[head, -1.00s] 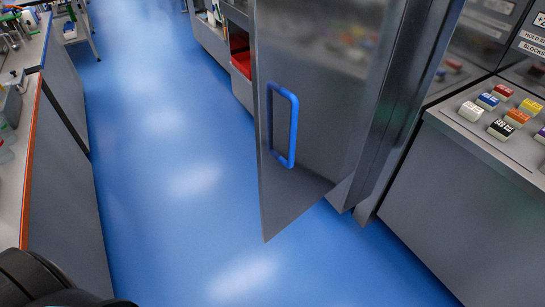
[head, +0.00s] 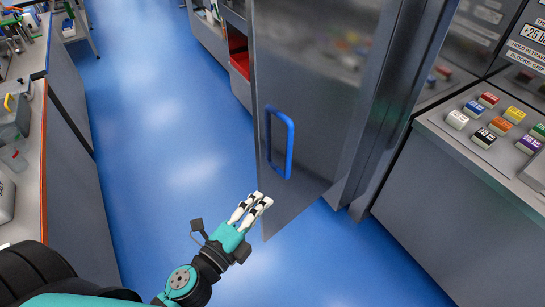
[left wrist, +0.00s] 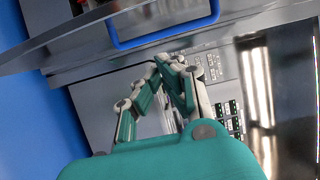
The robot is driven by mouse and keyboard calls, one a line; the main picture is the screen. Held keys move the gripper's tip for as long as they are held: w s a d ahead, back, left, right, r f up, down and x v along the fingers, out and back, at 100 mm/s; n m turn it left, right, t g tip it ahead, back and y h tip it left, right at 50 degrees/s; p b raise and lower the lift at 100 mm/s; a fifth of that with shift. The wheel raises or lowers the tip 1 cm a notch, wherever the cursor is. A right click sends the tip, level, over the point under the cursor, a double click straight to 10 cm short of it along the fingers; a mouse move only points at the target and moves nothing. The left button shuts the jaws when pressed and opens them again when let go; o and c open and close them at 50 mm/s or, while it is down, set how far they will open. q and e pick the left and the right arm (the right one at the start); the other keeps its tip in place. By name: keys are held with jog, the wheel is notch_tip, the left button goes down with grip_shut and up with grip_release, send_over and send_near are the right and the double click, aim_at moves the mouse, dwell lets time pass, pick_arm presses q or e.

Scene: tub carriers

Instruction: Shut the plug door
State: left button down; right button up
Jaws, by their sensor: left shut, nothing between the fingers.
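The plug door (head: 310,85) is a tall grey metal panel standing open, swung out over the blue floor. Its blue loop handle (head: 290,148) is on the panel near its free left edge. In the left wrist view the handle (left wrist: 165,36) crosses the top of the picture, beyond the fingers. My left gripper (head: 262,200) is shut and empty, below and a little left of the handle, apart from it in the head view. Its fingertips also show in the left wrist view (left wrist: 172,62). My right gripper is not in view.
A console with coloured labelled blocks (head: 490,125) stands right of the door. A grey bench with an orange edge (head: 43,150) runs along the left. A red bin (head: 239,62) sits in the unit behind the door. The blue floor (head: 170,150) between is clear.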

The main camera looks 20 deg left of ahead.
pick_arm(q)
jog(key=p, duration=0.5)
send_over(272, 164)
jog(key=s+d, duration=0.5)
jog(key=a, duration=0.1)
jog(key=w+a, duration=0.1)
jog(key=a, duration=0.1)
jog(key=shift+a+r, duration=0.15)
jog(key=shift+a, duration=0.05)
jog(key=shift+w+a, duration=0.1)
